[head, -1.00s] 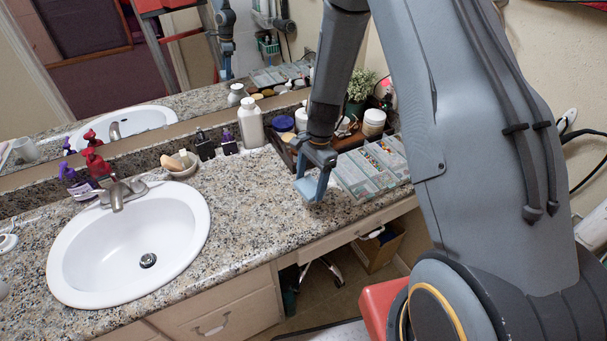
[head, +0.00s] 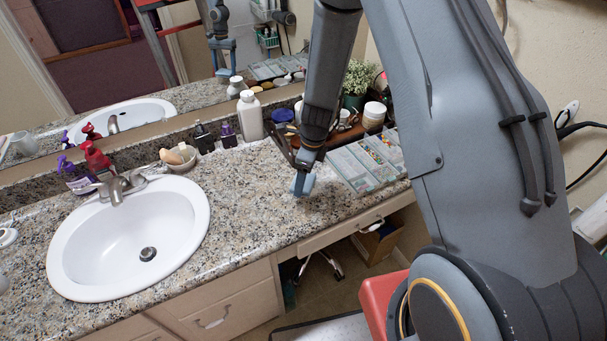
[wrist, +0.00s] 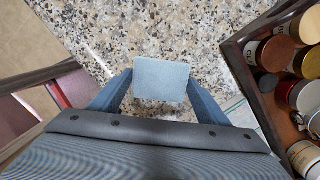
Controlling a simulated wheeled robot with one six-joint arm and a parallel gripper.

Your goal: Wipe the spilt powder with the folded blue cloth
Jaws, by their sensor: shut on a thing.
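The folded blue cloth (wrist: 162,80) is a small pale blue block between the two fingers of my gripper (head: 302,184) in the wrist view. The gripper is shut on it, just over or on the granite counter (head: 225,215), between the sink and the clear-lidded case. I cannot tell whether the cloth touches the counter. In the head view the cloth is hard to tell apart from the blue fingers. I cannot pick out the spilt powder surely against the pale, speckled granite.
The clear-lidded case (head: 362,166) lies close to the right of my gripper. A wooden tray (wrist: 262,85) of jars stands behind it. A white bottle (head: 250,116) and dark small bottles stand along the back. The sink (head: 130,235) is at left. Counter between is clear.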

